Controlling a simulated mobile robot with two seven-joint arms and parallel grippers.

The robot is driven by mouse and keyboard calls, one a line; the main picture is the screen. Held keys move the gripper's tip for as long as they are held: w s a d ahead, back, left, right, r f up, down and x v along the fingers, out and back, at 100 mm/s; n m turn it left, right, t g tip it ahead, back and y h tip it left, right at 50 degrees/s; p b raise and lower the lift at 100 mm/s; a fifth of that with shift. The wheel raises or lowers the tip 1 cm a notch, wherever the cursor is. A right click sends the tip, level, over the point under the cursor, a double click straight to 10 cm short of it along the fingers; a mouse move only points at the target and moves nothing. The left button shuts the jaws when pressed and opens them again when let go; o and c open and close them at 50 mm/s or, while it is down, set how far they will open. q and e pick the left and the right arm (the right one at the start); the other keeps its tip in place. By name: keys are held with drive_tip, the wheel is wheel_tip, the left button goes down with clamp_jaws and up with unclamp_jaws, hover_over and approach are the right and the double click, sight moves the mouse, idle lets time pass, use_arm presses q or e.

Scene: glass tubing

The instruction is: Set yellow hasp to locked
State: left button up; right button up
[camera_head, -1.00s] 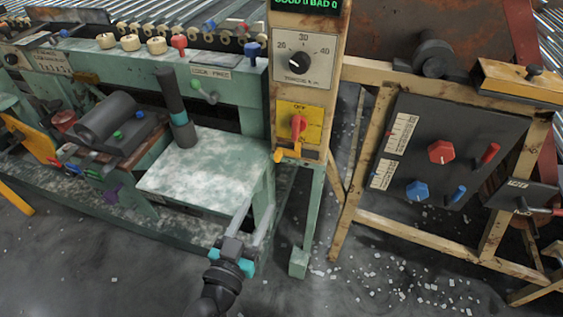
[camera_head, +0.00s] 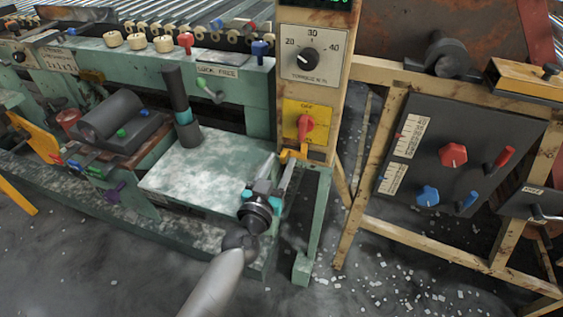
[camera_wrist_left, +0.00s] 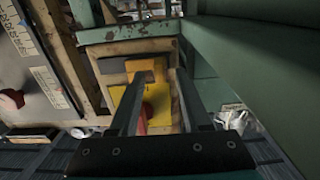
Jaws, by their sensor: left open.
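The yellow hasp (camera_head: 292,154) is a small yellow piece at the bottom of the yellow switch plate (camera_head: 294,111), below a red rotary switch (camera_head: 305,125) under the word OFF. My left gripper (camera_head: 281,168) is open, its fingers pointing up at the hasp from below. In the left wrist view the hasp (camera_wrist_left: 149,66) appears near the tips of the open left gripper (camera_wrist_left: 160,74), with the yellow plate and part of the red switch behind the fingers. I cannot tell whether the fingers touch the hasp. My right gripper is out of view.
The post carries a torque dial (camera_head: 308,60) above the switch. A green bench (camera_head: 190,180) with a worn top stands left, close to my left wrist. A dark panel (camera_head: 450,130) with red and blue knobs stands right. Debris lies on the floor.

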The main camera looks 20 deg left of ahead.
use_arm(q)
drive_tip(key=shift+w, duration=0.75)
clamp_jaws()
idle(1.0)
